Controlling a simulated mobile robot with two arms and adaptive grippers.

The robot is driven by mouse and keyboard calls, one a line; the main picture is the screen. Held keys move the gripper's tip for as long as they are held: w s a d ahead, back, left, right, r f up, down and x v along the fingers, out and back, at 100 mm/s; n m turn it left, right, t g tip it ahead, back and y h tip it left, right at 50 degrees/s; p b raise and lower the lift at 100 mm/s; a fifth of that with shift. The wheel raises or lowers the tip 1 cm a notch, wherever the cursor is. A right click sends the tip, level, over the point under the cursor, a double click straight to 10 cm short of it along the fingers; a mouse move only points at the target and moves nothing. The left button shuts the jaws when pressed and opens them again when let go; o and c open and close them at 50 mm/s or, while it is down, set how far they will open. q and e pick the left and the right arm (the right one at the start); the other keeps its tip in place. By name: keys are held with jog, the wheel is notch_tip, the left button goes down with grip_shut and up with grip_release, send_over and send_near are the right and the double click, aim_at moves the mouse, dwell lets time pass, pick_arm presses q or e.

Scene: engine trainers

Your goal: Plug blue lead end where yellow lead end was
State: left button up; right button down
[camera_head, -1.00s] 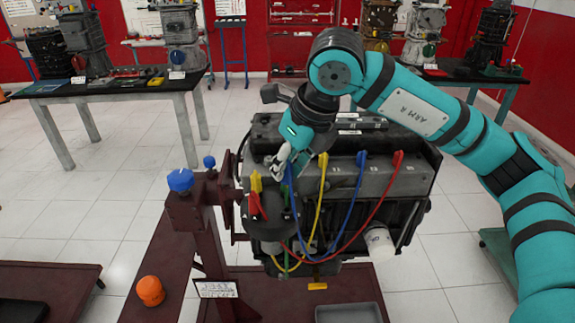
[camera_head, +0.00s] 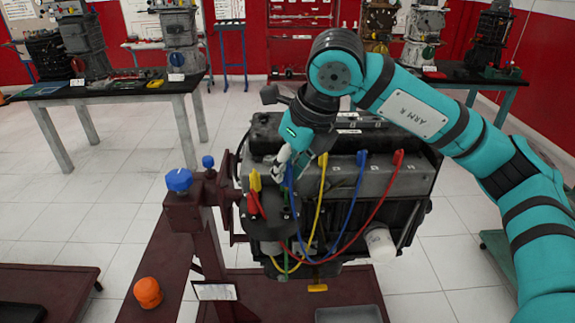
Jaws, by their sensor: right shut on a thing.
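The engine (camera_head: 400,180) stands in front of me with coloured leads on its near side. My right gripper (camera_head: 282,163) reaches down over the engine's left part and is shut on a blue lead end (camera_head: 289,175). The blue lead loops down and up to its other end (camera_head: 362,160), which stands on the engine's upper side. A yellow lead end (camera_head: 323,160) stands left of that one. Another yellow end (camera_head: 254,180) is at the distributor area on the left. The socket under the held end is hidden. My left gripper is not in view.
A red lead end (camera_head: 398,158) stands at the right of the row, and another red end (camera_head: 256,203) is at the left. The maroon engine stand has a blue knob (camera_head: 178,180) and an orange knob (camera_head: 147,292). Tables with other engines stand behind.

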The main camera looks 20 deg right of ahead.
aim_at(291, 180)
jog(key=shift+f+b, duration=2.05)
jog(key=shift+f, duration=0.3)
jog(key=shift+f+b, duration=0.85)
jog(key=shift+b, duration=0.55)
dwell(0.5)
notch_tip(291, 180, up, 2)
jog(key=m+h, duration=0.1)
jog(key=m, duration=0.2)
jog(key=shift+a+r, duration=0.1)
jog(key=shift+r, duration=0.05)
notch_tip(291, 180, up, 2)
jog(key=m, duration=0.1)
jog(key=m+h, duration=0.1)
jog(key=m+p, duration=0.1)
jog(key=m, duration=0.1)
jog(key=shift+r+t+h, duration=0.25)
jog(key=shift+t+h, duration=0.05)
jog(key=shift+h, duration=0.1)
jog(key=shift+r+m+h+p, duration=0.3)
jog(key=shift+r+m+p, duration=0.3)
jog(key=shift+m, duration=0.3)
jog(key=shift+r+m+h+p, duration=0.5)
jog(key=shift+r+m+p, duration=0.2)
jog(key=shift+m+p, duration=0.55)
jog(key=shift+g, duration=0.4)
